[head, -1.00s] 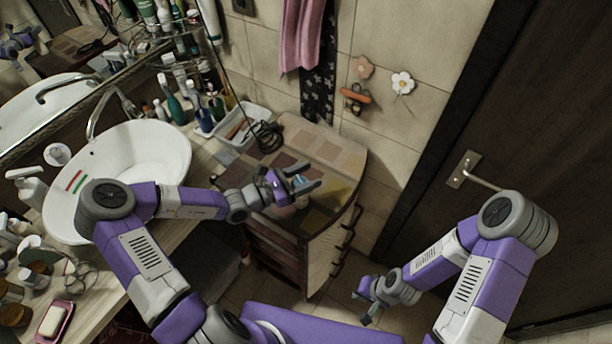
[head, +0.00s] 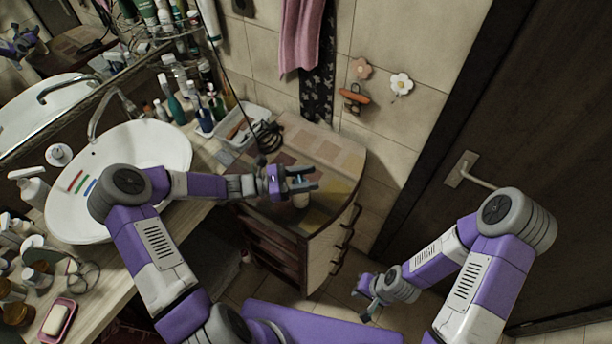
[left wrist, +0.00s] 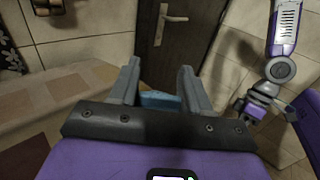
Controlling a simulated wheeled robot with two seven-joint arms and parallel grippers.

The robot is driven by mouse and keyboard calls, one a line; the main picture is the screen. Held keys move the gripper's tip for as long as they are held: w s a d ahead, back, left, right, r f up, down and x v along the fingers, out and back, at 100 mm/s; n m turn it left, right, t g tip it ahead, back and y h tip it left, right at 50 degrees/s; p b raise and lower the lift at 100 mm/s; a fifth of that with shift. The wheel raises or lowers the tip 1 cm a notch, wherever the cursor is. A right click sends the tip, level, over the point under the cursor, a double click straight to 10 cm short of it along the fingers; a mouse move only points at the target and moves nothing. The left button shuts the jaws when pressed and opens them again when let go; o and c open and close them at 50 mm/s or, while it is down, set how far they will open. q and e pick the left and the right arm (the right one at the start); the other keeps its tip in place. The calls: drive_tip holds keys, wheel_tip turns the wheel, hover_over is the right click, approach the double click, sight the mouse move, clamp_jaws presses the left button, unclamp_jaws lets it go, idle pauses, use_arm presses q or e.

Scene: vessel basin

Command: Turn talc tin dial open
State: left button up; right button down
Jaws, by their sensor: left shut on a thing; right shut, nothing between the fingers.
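The talc tin (head: 300,200) is a small pale upright container on top of the cabinet in the head view, mostly hidden under my left gripper (head: 308,179). That gripper reaches in from the left with its fingers around the tin's blue top, the dial. In the left wrist view the blue dial (left wrist: 160,99) shows low between the two grey fingers of the left gripper (left wrist: 158,80). The dial's marks cannot be seen. My right gripper (head: 369,304) is shut and empty, low beside the cabinet, away from the tin; it also shows in the left wrist view (left wrist: 258,108).
Bottles crowd the counter. A dark door (head: 540,120) is at the right.

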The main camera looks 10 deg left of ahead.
sight(299, 181)
idle(0.3)
use_arm(q)
drive_tip(key=o, duration=1)
drive_tip(key=v, duration=0.7)
drive_tip(key=shift+s+a+b, duration=0.1)
drive_tip(key=shift+a+b, duration=0.2)
drive_tip(key=shift+a, duration=0.05)
drive_tip(key=shift+s+f, duration=0.1)
